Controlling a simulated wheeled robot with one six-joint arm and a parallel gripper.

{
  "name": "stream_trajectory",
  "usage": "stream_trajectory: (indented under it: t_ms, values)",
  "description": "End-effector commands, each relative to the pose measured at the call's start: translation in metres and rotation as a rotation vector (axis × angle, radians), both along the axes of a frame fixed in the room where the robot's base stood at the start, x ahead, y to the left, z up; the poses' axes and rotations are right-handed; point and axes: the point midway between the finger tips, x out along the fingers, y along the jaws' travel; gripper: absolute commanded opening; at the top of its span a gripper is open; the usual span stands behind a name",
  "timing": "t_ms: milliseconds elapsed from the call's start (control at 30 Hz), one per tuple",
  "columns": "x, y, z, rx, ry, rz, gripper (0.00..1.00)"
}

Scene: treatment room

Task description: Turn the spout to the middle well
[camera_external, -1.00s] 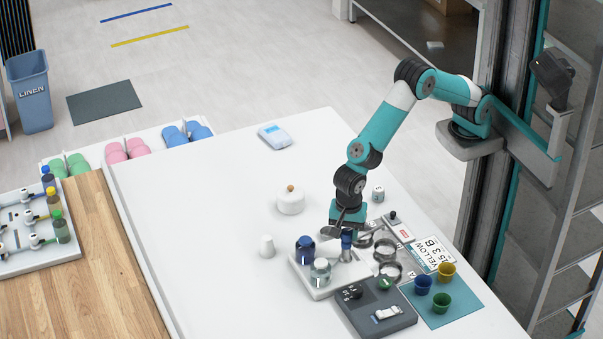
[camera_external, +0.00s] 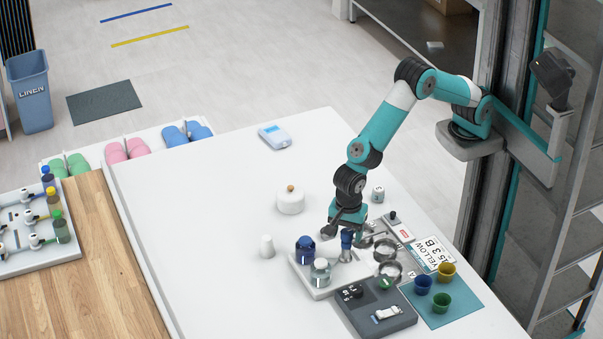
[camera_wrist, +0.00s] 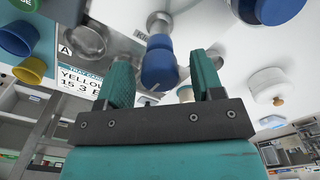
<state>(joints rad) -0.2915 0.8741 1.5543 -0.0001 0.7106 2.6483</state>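The spout has a blue upper part (camera_external: 347,238) on a pale stem at the right end of a white base (camera_external: 318,283). In the wrist view the blue part (camera_wrist: 158,65) lies between my fingers, with a visible gap on each side. My gripper (camera_external: 346,222) is open, pointing down just over it; both fingers (camera_wrist: 163,80) show in the wrist view. Round metal wells stand in a row to the right: the middle well (camera_external: 386,241), a nearer one (camera_external: 391,263) and a farther one partly hidden by my gripper. Which way the spout's outlet points is unclear.
A dark blue-capped jar (camera_external: 305,250) and a clear jar (camera_external: 321,272) stand close left on the base. A grey device (camera_external: 378,312) sits in front. Yellow, blue and green cups stand on a teal mat (camera_external: 462,309).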

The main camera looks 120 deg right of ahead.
Motion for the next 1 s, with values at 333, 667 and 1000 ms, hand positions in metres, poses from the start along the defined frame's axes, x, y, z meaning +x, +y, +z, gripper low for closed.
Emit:
stream_trajectory:
  t_ms: [333,667,1000]
  values:
    - [0.000,0.000,0.003,0.000,0.000,0.000,0.62]
    - [0.001,0.000,0.065,0.001,-0.006,0.000,0.62]
    - [0.000,0.000,0.146,0.001,-0.004,0.000,0.62]
